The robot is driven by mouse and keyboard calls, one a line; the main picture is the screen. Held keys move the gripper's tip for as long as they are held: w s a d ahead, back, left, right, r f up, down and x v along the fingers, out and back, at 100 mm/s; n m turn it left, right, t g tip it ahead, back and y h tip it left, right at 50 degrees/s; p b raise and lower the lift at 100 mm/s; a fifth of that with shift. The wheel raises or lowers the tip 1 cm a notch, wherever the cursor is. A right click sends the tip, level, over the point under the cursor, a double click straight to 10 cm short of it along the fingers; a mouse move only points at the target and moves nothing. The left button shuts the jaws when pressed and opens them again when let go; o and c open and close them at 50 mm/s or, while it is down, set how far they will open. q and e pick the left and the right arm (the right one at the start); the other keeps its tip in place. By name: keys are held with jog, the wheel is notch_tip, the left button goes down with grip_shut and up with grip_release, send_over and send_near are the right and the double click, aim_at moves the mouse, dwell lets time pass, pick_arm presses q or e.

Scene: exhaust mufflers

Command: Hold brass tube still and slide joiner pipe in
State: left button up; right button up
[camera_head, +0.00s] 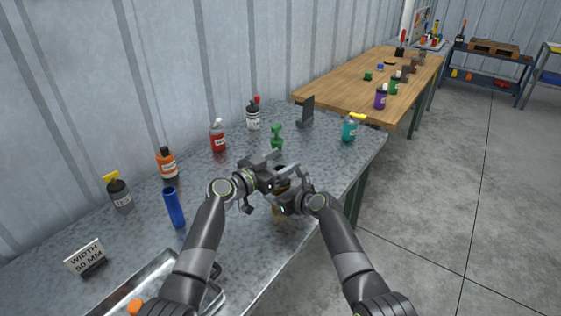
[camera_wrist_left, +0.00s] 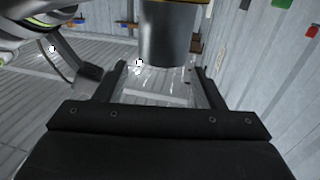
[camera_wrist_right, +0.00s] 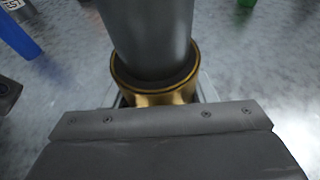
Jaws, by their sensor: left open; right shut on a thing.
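The brass tube (camera_wrist_right: 162,95) stands upright in the right wrist view, and my right gripper (camera_head: 280,196) is shut on it. The grey joiner pipe (camera_wrist_right: 150,35) has its end inside the brass tube's rim; how deep it sits is hidden. In the left wrist view the joiner pipe (camera_wrist_left: 168,38) is between and beyond the finger ends of my left gripper (camera_wrist_left: 160,70), which is open. In the head view my left gripper (camera_head: 286,172) is just above and beside the right one, and the two hide most of both parts.
A green object (camera_head: 277,137), a grey bracket (camera_head: 306,112) and several bottles stand behind my grippers. The bench's right front edge is close to my right arm.

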pick_arm(q)
jog(key=v, duration=0.7)
jog(key=shift+s+a, duration=0.2)
dwell(0.6)
pick_arm(e)
jog(key=o, duration=1.1)
jog(key=v, duration=1.2)
jog(key=shift+d, duration=0.1)
